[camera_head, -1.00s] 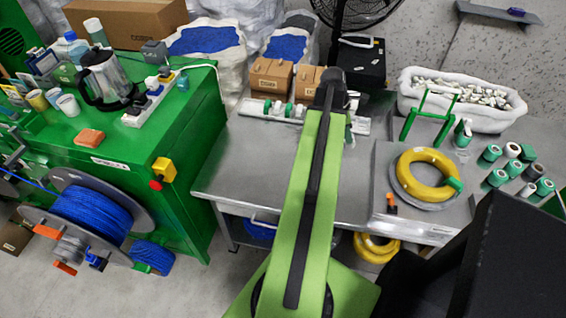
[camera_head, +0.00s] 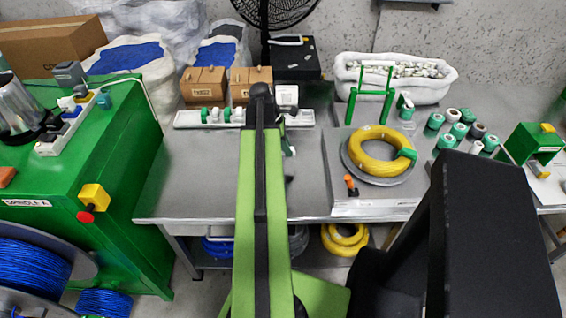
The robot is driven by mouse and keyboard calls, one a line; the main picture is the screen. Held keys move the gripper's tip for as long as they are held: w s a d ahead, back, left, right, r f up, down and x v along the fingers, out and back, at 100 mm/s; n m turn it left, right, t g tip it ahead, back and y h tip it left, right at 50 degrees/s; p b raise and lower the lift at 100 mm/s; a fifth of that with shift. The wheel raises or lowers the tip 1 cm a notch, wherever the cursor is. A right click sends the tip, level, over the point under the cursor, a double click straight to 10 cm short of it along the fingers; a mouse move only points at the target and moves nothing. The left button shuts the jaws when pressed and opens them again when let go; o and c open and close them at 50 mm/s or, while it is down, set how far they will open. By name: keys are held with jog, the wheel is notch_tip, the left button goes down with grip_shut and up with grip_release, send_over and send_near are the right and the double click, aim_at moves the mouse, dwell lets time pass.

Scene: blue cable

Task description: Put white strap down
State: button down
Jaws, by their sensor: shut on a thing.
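My green arm with its black stripe reaches forward over the grey metal table (camera_head: 200,180). My gripper (camera_head: 288,142) is mostly hidden behind the arm; only small dark and pale bits show at the arm's right side, above the table. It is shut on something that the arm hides. I cannot make out a white strap for certain. A long white tray (camera_head: 184,121) with green and white spools lies at the table's back, partly behind the arm.
Right of the arm, a yellow coil (camera_head: 362,150) lies on a raised plate (camera_head: 340,192). Behind it are a green stand (camera_head: 352,106) and a white bin (camera_head: 340,68). Several green and white rolls (camera_head: 446,142) stand farther right. Two cardboard boxes (camera_head: 202,84) stand behind the tray. The table's left front is clear.

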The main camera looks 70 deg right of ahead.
jog(key=shift+w+a+f, duration=0.1)
jog(key=shift+w, duration=0.1)
jog(key=shift+f+b, duration=2.15)
jog(key=shift+f, duration=0.05)
jog(key=c, duration=1.3)
grip_release()
jog(key=shift+r, duration=0.1)
jog(key=shift+o, duration=0.2)
jog(key=p+v, duration=1.1)
jog(key=v, duration=0.1)
jog(key=shift+r+p, duration=0.15)
jog(key=shift+p, duration=0.25)
jog(key=shift+s, duration=0.1)
